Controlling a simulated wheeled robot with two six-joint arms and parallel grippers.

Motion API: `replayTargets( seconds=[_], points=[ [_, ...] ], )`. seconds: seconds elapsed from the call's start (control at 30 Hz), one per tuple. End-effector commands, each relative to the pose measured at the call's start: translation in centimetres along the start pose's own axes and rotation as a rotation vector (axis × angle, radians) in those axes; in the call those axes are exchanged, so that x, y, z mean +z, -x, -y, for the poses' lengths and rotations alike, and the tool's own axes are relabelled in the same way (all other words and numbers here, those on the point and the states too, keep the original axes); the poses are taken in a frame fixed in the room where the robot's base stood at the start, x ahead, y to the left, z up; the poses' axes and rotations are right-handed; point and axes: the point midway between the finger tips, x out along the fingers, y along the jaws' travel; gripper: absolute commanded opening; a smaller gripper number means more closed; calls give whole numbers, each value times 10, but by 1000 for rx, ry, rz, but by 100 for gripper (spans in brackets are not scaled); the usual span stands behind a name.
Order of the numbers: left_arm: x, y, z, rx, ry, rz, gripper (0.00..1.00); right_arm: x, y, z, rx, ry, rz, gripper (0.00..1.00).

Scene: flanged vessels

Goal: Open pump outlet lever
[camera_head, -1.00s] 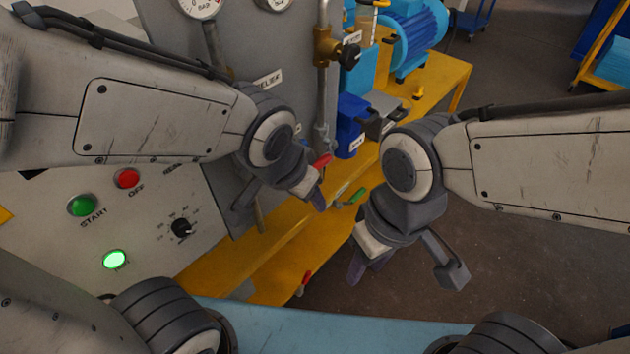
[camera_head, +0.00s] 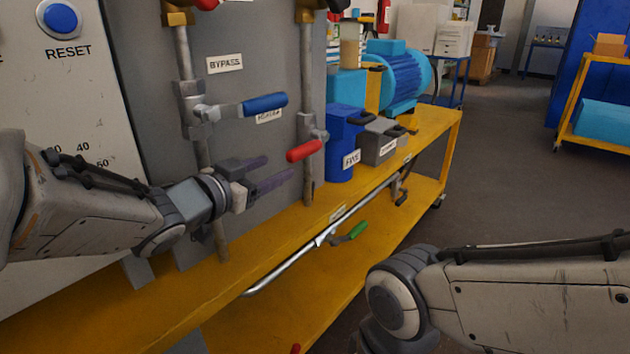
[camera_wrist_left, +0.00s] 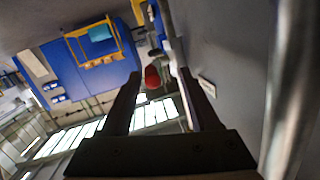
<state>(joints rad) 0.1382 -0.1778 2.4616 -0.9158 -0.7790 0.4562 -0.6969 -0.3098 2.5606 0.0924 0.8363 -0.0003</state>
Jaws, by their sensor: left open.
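A red lever handle (camera_head: 305,150) sits on a vertical pipe on the grey panel, angled slightly up to the right. It also shows in the left wrist view (camera_wrist_left: 152,77), between the fingers in the picture and seemingly beyond their tips. My left gripper (camera_head: 277,171) is open and empty, pointing right, just left of and below this handle in the head view. A blue lever handle (camera_head: 264,103) is on the pipe to the left, and a green one (camera_head: 351,232) on the low pipe. I cannot read which label names the pump outlet. My right gripper is out of view.
The grey panel (camera_head: 265,65) stands close behind my left gripper. The yellow bench (camera_head: 435,130) carries a blue bin (camera_head: 340,130), a grey bin (camera_head: 377,145) and a blue motor (camera_head: 397,75). The floor (camera_head: 510,165) to the right is clear.

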Motion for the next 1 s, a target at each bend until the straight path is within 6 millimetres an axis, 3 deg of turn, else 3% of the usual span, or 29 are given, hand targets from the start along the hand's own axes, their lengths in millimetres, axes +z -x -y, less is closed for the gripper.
replayTargets(
  seconds=[0.03,0.37,0.47,0.8,1.0],
  points=[
    [6,3,3,19,-6,-44,62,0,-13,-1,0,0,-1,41],
    [-8,15,-3,137,-14,-171,62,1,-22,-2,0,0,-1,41],
    [-9,5,-6,143,-15,-174,62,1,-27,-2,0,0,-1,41],
    [-19,-56,-16,142,-15,-174,62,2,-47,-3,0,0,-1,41],
    [-24,-78,-17,138,-14,-172,62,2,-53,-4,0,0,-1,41]
  ],
)
